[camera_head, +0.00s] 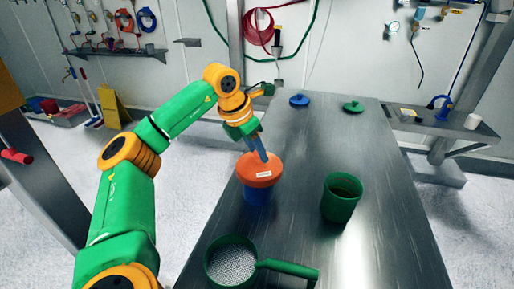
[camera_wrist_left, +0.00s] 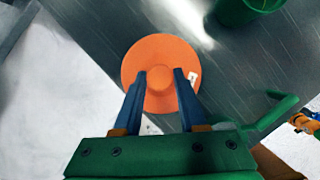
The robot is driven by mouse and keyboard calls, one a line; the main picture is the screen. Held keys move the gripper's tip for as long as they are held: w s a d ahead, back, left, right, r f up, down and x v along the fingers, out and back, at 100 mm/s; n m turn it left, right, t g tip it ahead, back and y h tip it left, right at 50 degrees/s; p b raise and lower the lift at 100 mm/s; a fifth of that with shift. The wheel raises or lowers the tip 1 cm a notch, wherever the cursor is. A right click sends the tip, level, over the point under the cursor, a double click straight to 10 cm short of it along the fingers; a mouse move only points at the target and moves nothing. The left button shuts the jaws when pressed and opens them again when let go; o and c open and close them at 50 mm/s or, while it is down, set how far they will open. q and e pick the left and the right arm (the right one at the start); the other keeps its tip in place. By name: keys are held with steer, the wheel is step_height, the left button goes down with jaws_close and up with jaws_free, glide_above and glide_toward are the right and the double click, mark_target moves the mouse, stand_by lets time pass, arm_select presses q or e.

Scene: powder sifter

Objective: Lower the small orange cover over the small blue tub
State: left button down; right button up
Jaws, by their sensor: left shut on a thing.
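The small orange cover (camera_head: 259,170) sits at the top of the small blue tub (camera_head: 258,194) on the metal table. The cover hides the tub's rim; I cannot tell whether it is fully seated. My left gripper (camera_head: 262,155) is shut on the cover's knob from above. In the left wrist view the round orange cover (camera_wrist_left: 147,62) fills the middle, with the blue fingers (camera_wrist_left: 160,77) on either side of its knob, and the tub is hidden under it. My right gripper is in neither view.
A green tub (camera_head: 341,198) stands to the right on the table (camera_head: 385,240). A green sieve (camera_head: 232,262) with a handle lies at the front. A blue lid (camera_head: 299,100) and a green lid (camera_head: 353,107) lie at the far end. The table between is clear.

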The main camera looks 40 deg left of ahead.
arm_select(q)
steer(key=shift+f, duration=0.6)
steer(key=shift+c, duration=1.9)
jaws_free()
steer(key=shift+r, duration=0.1)
steer(key=v, duration=0.7)
steer(key=shift+s, duration=0.1)
